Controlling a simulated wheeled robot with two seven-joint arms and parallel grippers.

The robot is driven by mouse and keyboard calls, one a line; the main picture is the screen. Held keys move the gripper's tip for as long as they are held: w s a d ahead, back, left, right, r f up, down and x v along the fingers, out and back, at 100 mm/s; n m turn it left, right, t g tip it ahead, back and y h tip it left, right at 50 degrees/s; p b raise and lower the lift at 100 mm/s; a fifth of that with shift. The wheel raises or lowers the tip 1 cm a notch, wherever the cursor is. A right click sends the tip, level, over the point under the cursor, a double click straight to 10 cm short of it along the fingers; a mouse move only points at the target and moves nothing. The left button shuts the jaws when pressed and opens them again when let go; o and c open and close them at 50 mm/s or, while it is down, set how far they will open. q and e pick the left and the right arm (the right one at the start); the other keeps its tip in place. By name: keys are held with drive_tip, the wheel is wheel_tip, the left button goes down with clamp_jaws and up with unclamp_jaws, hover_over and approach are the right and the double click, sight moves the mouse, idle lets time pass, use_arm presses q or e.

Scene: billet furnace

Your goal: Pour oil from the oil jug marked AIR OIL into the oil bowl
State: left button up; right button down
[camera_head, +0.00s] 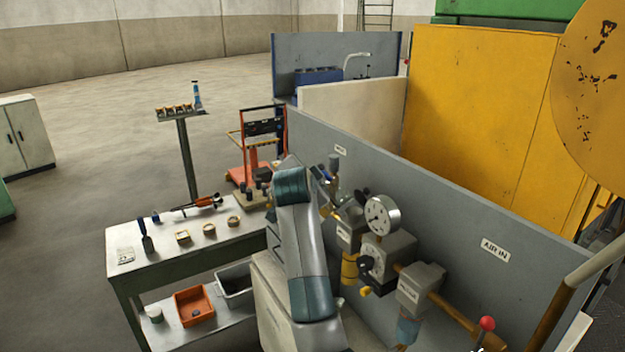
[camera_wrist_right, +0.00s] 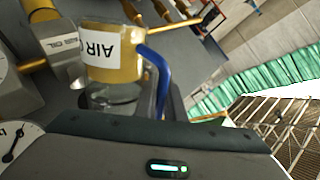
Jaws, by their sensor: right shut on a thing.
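The oil jug (camera_wrist_right: 110,62) is clear with amber oil, a white label reading AIR and a blue handle (camera_wrist_right: 160,75). It is in the middle of the right wrist view. That view is turned over, so clear glass shows below the oil. My right gripper (camera_wrist_right: 158,100) is shut at the blue handle. In the head view my right arm hides the gripper, and I cannot make out the jug clearly. A yellow bowl (camera_head: 349,268), seemingly the oil bowl, hangs under a grey block marked AIR OIL (camera_wrist_right: 60,45). My left gripper is not in view.
A pressure gauge (camera_head: 382,215), more grey blocks and brass piping line the grey panel (camera_head: 440,212) around the bowl. A red-knobbed lever (camera_head: 486,324) stands at lower right. At left, a workbench (camera_head: 180,258) holds small parts; an orange bin (camera_head: 193,305) sits on its lower shelf.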

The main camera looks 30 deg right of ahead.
drive_tip(key=shift+f, duration=0.1)
idle(0.3)
drive_tip(key=shift+w+a+f+n+h, duration=0.1)
drive_tip(key=shift+a+f+n+h, duration=0.1)
drive_tip(key=shift+f+n+h, duration=0.2)
drive_tip(key=shift+a+f+n+h, duration=0.2)
drive_tip(key=shift+f+n+h, duration=0.1)
drive_tip(key=shift+f, duration=0.2)
drive_tip(key=shift+f, duration=0.15)
drive_tip(key=shift+a+f+n+h, duration=0.15)
drive_tip(key=shift+f+n+h, duration=0.45)
drive_tip(key=shift+f+n, duration=0.3)
drive_tip(key=shift+f, duration=0.15)
drive_tip(key=shift+f+n+t+h+p, duration=0.45)
drive_tip(key=shift+f+n+h, duration=0.2)
drive_tip(key=shift+f, duration=0.35)
